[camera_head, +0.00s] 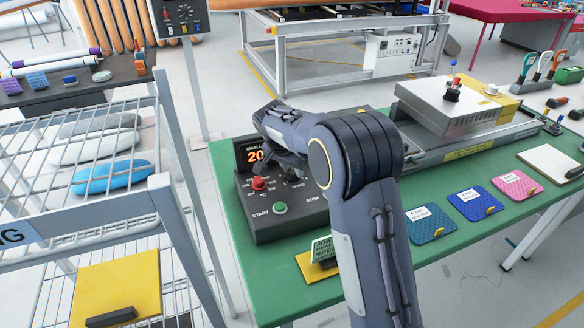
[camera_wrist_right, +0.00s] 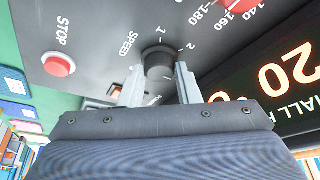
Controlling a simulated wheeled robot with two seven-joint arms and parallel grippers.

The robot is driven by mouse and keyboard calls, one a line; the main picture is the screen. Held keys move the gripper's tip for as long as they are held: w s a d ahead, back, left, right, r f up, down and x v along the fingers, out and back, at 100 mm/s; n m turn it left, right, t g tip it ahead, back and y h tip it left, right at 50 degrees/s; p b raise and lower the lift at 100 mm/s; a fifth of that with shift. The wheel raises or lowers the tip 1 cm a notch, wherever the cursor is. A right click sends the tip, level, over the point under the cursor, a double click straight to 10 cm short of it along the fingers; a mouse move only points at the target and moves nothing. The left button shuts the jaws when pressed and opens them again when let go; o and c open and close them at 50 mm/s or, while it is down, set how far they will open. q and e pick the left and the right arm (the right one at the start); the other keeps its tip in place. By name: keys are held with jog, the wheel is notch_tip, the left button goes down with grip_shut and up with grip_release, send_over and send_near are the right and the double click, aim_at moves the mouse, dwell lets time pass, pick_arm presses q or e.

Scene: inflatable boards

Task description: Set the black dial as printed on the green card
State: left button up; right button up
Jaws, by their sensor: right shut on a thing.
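The black dial (camera_wrist_right: 158,58) sits on the dark control box (camera_head: 262,232), beside the word SPEED and the printed numbers 1 and 2. My right gripper (camera_wrist_right: 159,78) has one finger on each side of the dial and is shut on it. In the head view my right gripper (camera_head: 291,166) is over the box, and my arm hides the dial. The dial's pointer is too small to read. My left gripper is out of view.
A red knob (camera_head: 260,183) and a green START button (camera_head: 280,208) are close to my gripper. A red STOP button (camera_wrist_right: 58,63) is also near. A lit display (camera_head: 256,155) reads 20.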

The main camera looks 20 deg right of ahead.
jog(key=o, duration=1)
jog(key=shift+c, duration=0.2)
jog(key=v, duration=0.7)
jog(key=shift+r, duration=0.4)
jog(key=shift+s+a, duration=0.1)
